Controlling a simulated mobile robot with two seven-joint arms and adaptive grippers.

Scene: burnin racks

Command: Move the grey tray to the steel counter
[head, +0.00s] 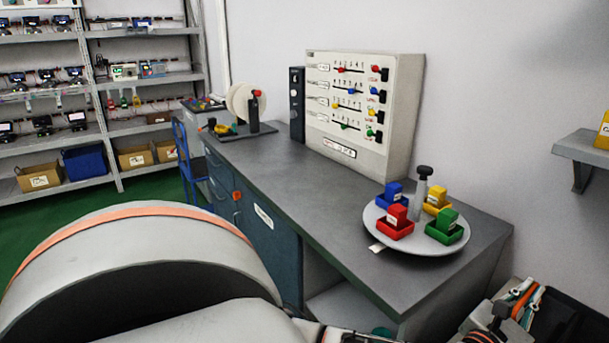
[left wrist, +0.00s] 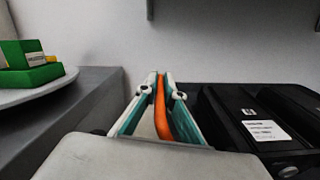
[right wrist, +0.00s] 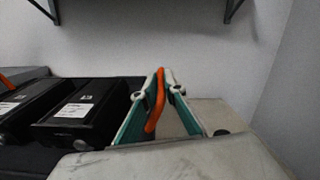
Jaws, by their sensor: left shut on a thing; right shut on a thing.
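My left gripper (head: 525,292) is at the bottom right of the head view, off the near right end of the bench. In the left wrist view its teal-lined fingers are shut on an orange handle (left wrist: 161,112), which I take to be the grey tray's. My right gripper (right wrist: 162,82) is shut on another orange handle (right wrist: 155,108). Black boxes with white labels (left wrist: 262,130) lie between the grippers and also show in the right wrist view (right wrist: 85,110). They hide most of the tray. Which surface is the steel counter, I cannot tell.
A dark-topped bench (head: 300,200) carries a round turntable (head: 415,242) with coloured bins and a switch panel (head: 365,105). A wall shelf (head: 585,148) juts out at the right. A pale surface (right wrist: 215,115) lies right of my right gripper. Racks (head: 100,80) stand at the far left.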

